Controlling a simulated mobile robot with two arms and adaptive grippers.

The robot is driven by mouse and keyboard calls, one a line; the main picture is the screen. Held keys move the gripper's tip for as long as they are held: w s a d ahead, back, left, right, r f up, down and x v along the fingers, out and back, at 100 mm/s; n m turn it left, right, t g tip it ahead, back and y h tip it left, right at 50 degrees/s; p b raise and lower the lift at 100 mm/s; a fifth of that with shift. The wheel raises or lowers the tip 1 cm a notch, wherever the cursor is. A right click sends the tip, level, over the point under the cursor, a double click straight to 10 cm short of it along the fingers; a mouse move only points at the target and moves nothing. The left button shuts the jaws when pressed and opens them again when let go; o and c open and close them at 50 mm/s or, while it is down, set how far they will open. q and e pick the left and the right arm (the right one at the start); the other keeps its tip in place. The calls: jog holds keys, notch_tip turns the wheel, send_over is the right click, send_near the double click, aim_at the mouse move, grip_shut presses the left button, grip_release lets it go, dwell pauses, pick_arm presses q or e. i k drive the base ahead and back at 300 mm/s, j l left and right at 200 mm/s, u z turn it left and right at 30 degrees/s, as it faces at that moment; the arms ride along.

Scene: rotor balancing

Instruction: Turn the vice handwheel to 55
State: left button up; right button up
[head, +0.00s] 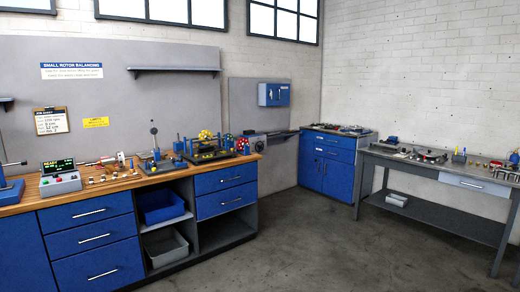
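I cannot make out a vice handwheel or its scale for certain at this distance. A dark grey device with a long horizontal bar (275,134) sits behind the right end of the wooden-topped bench, but it is too small to identify. On the bench, a small box with a lit green display (58,165) stands at the left, its reading too small to be sure of. A stand with a round head (154,130) and a dark fixture with yellow parts (210,148) stand farther right. Neither of my grippers is in view.
The wooden-topped bench (32,197) with blue drawers runs along the left. A blue cabinet (327,165) stands in the back corner. A grey worktable (440,172) with tools and a low shelf is at the right. The concrete floor (310,245) between them is clear.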

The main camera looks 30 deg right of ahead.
aim_at(261, 147)
jog(key=i+l+z, duration=0.95)
jog(key=i, duration=0.9)
jog(key=i+j+z, duration=0.1)
jog(key=i+z, duration=0.15)
jog(key=i, duration=0.95)
jog(key=i+u, duration=0.1)
jog(key=i, duration=0.45)
jog(key=i+l+u, duration=0.1)
jog(key=i, duration=0.45)
jog(key=i+l+u, duration=0.15)
jog(key=i, duration=0.4)
jog(key=i+l+u, duration=0.1)
jog(key=i+l, duration=0.15)
jog(key=i, duration=0.3)
